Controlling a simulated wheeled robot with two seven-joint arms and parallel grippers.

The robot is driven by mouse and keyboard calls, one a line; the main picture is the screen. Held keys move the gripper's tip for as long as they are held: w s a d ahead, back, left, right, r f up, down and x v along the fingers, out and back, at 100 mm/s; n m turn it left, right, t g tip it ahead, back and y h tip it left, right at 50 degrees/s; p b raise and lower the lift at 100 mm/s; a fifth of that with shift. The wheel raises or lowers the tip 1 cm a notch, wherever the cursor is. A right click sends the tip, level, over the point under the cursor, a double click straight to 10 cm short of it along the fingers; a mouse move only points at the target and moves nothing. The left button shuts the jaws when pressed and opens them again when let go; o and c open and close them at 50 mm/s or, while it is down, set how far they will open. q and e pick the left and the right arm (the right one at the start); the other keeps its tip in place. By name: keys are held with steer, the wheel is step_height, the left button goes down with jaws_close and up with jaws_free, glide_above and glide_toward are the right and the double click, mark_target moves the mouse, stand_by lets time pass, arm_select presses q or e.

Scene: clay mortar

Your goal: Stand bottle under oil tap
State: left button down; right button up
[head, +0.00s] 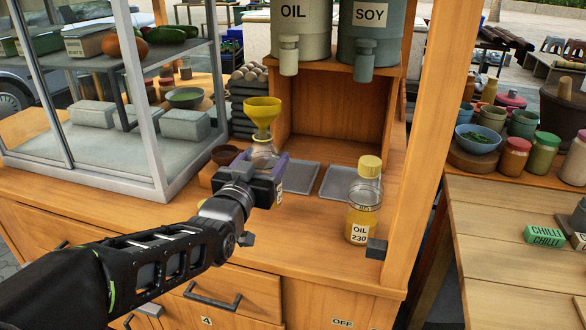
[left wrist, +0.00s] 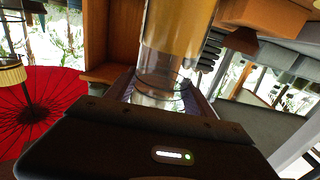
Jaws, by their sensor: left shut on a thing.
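My left gripper (head: 262,178) is shut on a clear bottle (head: 264,149) with a yellow funnel (head: 262,115) in its mouth. The bottle looks upright and mostly hidden by the gripper; whether its base touches anything is hidden. In the left wrist view the clear bottle (left wrist: 165,65) stands between the fingers. The oil tap (head: 289,56) hangs under the grey tank marked OIL (head: 295,25), to the right of and above the funnel. A grey tray (head: 299,177) lies below that tap, partly behind the gripper. My right gripper is not in view.
The SOY tap (head: 365,62) hangs right of the oil tap, above a second tray (head: 336,181). A filled bottle labelled OIL 230 (head: 361,218) stands at the counter's right front. A glass case (head: 150,150) is left; a wooden post (head: 420,130) is right.

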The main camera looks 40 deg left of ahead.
arm_select(q)
steer(key=shift+s+r, duration=0.1)
steer(key=shift+r, duration=0.05)
steer(key=p+x, duration=0.1)
steer(key=x, duration=1.6)
steer(key=shift+w, duration=0.2)
steer(key=f, duration=0.3)
steer(key=shift+w+a+f, duration=0.15)
steer(key=shift+w+f, duration=0.05)
steer(key=shift+w, duration=0.05)
